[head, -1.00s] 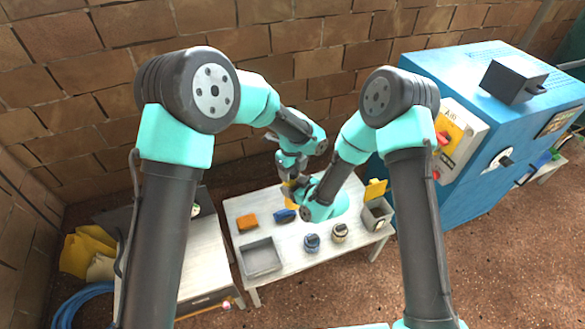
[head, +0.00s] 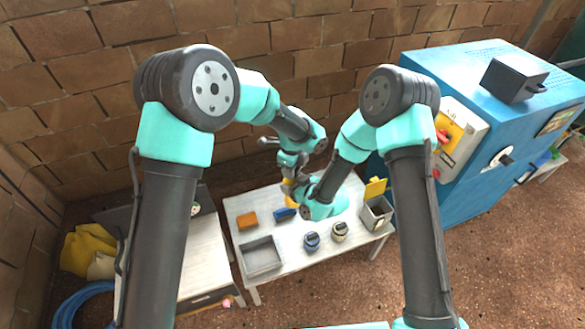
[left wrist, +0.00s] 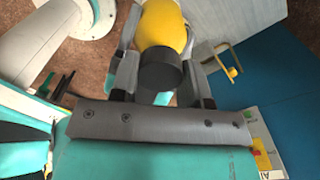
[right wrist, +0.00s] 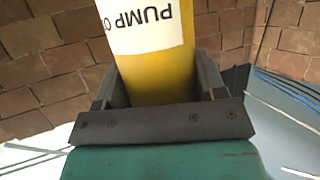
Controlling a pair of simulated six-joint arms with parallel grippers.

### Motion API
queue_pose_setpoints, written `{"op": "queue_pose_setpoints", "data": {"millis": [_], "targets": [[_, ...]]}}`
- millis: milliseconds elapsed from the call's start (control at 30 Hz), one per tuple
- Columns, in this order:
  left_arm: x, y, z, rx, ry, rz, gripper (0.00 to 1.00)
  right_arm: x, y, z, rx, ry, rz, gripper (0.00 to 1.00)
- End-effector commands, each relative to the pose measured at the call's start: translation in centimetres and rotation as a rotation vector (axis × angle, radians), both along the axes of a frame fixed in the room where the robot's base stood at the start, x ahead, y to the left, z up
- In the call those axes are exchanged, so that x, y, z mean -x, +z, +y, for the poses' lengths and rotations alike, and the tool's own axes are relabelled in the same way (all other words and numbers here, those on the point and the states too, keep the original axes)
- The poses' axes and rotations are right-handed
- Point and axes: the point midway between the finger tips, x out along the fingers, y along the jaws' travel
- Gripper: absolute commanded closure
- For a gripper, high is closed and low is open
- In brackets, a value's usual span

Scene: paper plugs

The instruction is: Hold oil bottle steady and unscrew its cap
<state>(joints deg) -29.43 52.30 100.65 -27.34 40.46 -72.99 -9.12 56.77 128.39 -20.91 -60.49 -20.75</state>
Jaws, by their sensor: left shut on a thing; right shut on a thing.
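The oil bottle is yellow with a black cap and a white label lettered "PUMP". Its body (right wrist: 160,75) fills the right wrist view between the fingers of my right gripper (right wrist: 160,90), which is shut on it. In the left wrist view the black cap (left wrist: 160,70) sits on the yellow bottle (left wrist: 163,28), between the fingers of my left gripper (left wrist: 160,78), shut on the cap. In the head view only a bit of the bottle (head: 291,204) shows above the table; my grippers and arms hide the rest. I cannot tell how far the cap is turned.
On the white table (head: 285,256) are an orange block (head: 247,220), a blue item (head: 284,215), a grey tray (head: 262,255), two small jars (head: 312,241) (head: 340,231) and a grey bin with a yellow lid (head: 376,213). A blue cabinet (head: 450,190) stands to the right.

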Motion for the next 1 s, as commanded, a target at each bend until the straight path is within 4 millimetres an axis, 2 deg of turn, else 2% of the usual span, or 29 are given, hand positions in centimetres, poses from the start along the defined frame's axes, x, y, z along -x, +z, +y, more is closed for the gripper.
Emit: {"op": "queue_pose_setpoints", "data": {"millis": [300, 333, 600, 867, 1000], "targets": [[0.0, 0.0, 0.0, 0.0, 0.033, 0.0, 0.86, 0.0, 0.0, 0.0, 0.0, 0.0, 0.0, 1.0], [0.0, 0.0, 0.0, 0.0, 0.032, 0.0, 0.57, 0.0, 0.0, 0.0, 0.0, 0.0, 0.0, 1.0], [0.0, 0.0, 0.0, 0.0, 0.031, 0.0, 0.32, 0.0, 0.0, 0.0, 0.0, 0.0, 0.0, 1.0], [0.0, 0.2, 0.0, 0.001, 0.031, -0.001, 0.32, 0.0, 0.0, 0.0, 0.0, 0.0, 0.0, 1.0], [-0.1, 1.3, 0.0, 0.002, 0.031, -0.004, 0.32, 0.0, 0.0, 0.0, 0.0, 0.0, 0.0, 1.0]]}}
